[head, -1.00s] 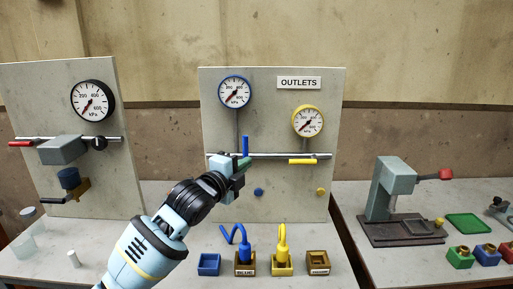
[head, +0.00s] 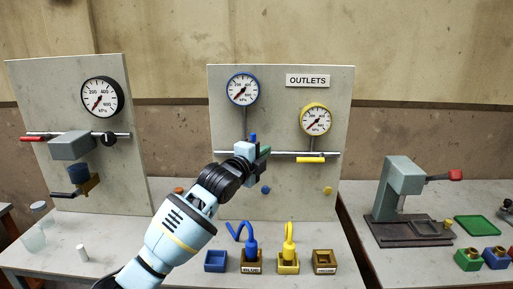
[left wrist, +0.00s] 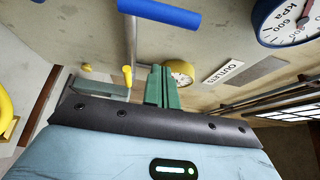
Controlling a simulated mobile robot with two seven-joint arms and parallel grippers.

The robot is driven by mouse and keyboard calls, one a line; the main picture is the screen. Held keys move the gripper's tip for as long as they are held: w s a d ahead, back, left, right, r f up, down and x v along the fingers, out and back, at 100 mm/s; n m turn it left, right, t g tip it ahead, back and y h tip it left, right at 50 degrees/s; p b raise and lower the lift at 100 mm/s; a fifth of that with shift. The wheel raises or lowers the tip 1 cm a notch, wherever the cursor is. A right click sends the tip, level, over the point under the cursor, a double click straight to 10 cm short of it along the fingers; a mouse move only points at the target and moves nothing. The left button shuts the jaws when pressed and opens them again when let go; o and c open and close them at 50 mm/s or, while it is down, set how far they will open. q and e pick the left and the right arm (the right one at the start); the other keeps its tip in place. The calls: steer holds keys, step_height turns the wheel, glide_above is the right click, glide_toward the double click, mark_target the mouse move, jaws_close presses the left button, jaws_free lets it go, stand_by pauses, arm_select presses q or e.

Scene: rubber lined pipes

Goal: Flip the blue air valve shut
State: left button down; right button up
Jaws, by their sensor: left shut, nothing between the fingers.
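The blue air valve's handle (head: 253,137) stands upright, crosswise to the horizontal pipe on the outlets panel. Only its top shows in the head view, with my left gripper in front of the rest. In the left wrist view the blue handle (left wrist: 160,13) is a blue bar at the top, apart from the fingertips. My left gripper (head: 265,152) is at pipe height, close to the blue valve. Its green fingers (left wrist: 163,86) are shut together and empty. My right gripper is not in view.
The yellow valve handle (head: 311,160) lies along the pipe, to the right. A blue-rimmed gauge (head: 243,89) and a yellow-rimmed gauge (head: 316,119) sit above. Blue and yellow hoses (head: 289,245) stand in holders on the table below. A press (head: 399,195) stands at right.

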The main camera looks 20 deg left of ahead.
arm_select(q)
steer(key=w+a, duration=0.3)
stand_by(0.5)
steer(key=shift+w+a+f, duration=0.1)
